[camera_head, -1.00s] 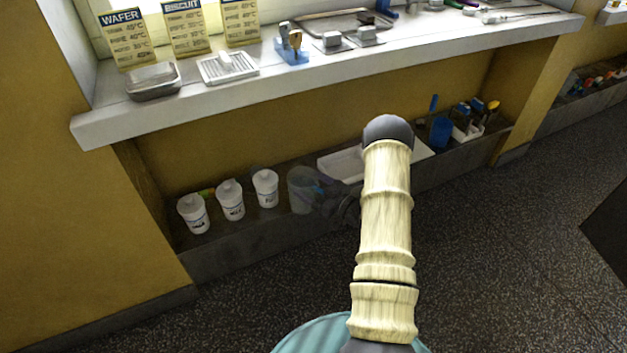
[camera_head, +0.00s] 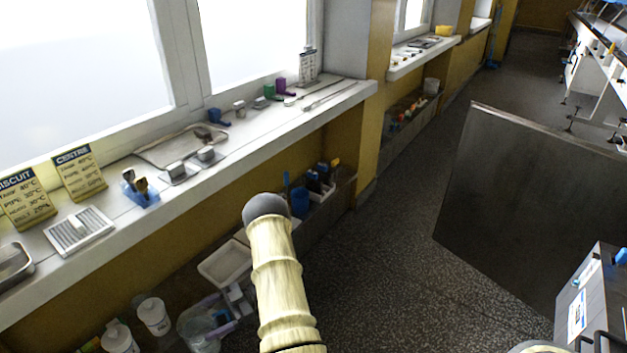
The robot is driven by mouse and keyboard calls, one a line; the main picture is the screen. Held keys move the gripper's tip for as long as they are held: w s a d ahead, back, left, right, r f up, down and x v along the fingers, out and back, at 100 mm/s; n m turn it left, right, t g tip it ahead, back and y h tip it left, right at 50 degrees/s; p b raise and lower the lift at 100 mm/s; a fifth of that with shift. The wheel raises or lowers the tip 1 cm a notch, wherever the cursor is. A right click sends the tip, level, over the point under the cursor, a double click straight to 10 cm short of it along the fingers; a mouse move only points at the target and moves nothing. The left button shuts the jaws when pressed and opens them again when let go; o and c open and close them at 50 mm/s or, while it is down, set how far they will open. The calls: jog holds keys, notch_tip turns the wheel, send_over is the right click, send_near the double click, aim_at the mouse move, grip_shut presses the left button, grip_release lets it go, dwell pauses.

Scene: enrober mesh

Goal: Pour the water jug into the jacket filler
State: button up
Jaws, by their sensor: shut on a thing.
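The water jug (camera_head: 198,328) is a clear, see-through vessel low at the bottom left, by the lower ledge. My gripper (camera_head: 229,312) is at the jug's right side, shut on it, partly hidden behind my pale arm. The jug's base and the exact finger contact are hard to make out. I cannot pick out the jacket filler for certain. A grey machine (camera_head: 598,290) with a white label and a blue part stands at the lower right, cut off by the picture edge.
White bottles (camera_head: 153,316) stand left of the jug. A white tray (camera_head: 225,262) and a blue container (camera_head: 299,202) lie along the lower ledge. The windowsill (camera_head: 250,135) above holds cards, trays and tools. A large dark panel (camera_head: 540,205) stands at right. Speckled floor (camera_head: 400,270) between is clear.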

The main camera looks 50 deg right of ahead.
notch_tip(320, 180, up, 36)
jog(key=p, duration=3.4)
jog(key=shift+s+p, duration=0.25)
jog(key=shift+p, duration=0.1)
jog(key=shift+d, duration=0.1)
